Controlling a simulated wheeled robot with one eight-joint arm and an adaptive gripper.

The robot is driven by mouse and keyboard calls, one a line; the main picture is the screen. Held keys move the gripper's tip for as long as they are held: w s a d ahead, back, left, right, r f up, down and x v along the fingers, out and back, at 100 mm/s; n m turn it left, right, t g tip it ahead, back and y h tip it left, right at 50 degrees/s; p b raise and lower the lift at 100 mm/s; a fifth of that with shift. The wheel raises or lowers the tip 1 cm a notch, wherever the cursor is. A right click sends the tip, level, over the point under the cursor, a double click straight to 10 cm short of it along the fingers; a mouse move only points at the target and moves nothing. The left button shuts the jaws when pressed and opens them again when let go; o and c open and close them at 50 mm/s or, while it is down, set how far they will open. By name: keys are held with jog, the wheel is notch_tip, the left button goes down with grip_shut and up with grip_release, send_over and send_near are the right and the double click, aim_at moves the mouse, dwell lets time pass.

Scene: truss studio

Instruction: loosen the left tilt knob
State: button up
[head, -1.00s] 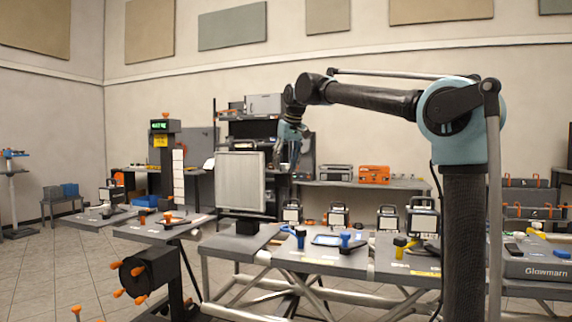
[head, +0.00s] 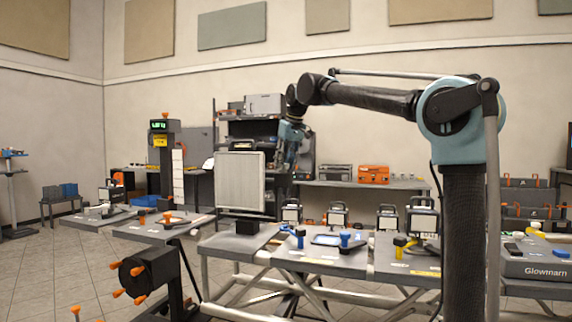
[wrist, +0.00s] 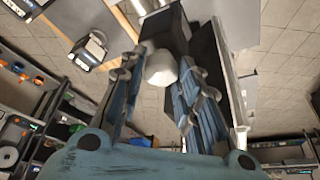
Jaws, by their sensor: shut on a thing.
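The light panel (head: 240,182), pale-faced with a thin frame, stands upright on a dark block on the table in the head view. My gripper (head: 288,158) is at the panel's upper right edge. In the wrist view, a rounded whitish knob (wrist: 160,68) sits between the fingers of my gripper (wrist: 159,74), in front of a dark block (wrist: 166,28). The fingers are closed on it from both sides. The panel's dark side (wrist: 208,60) is close beside the right finger. In the head view the knob is too small and covered to make out.
A grey table (head: 318,262) with blue-handled and yellow tools runs below the panel. A shelf rack (head: 262,128) stands behind it. A black post with orange knobs (head: 150,275) is at the front left. Open floor shows at the left.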

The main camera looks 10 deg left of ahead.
jog(key=n, duration=0.2)
jog(key=n+g+y, duration=0.1)
jog(key=n, duration=0.1)
jog(key=shift+w+d, duration=0.15)
jog(key=shift+w, duration=0.1)
jog(key=n+g, duration=0.2)
jog(key=n, duration=0.2)
jog(key=shift+w+n, duration=0.15)
jog(key=shift+n, duration=0.25)
jog(key=n, duration=0.2)
jog(key=n+g, duration=0.1)
jog(key=n, duration=0.1)
jog(key=shift+w+g, duration=0.15)
jog(key=shift+g, duration=0.15)
jog(key=shift+n+g+h, duration=0.4)
jog(key=shift+n+g, duration=0.2)
jog(key=shift+n, duration=1.3)
jog(key=o, duration=1)
jog(key=shift+o, duration=0.2)
jog(key=v, duration=1.1)
jog(key=shift+w+r, duration=0.3)
jog(key=shift+r, duration=0.05)
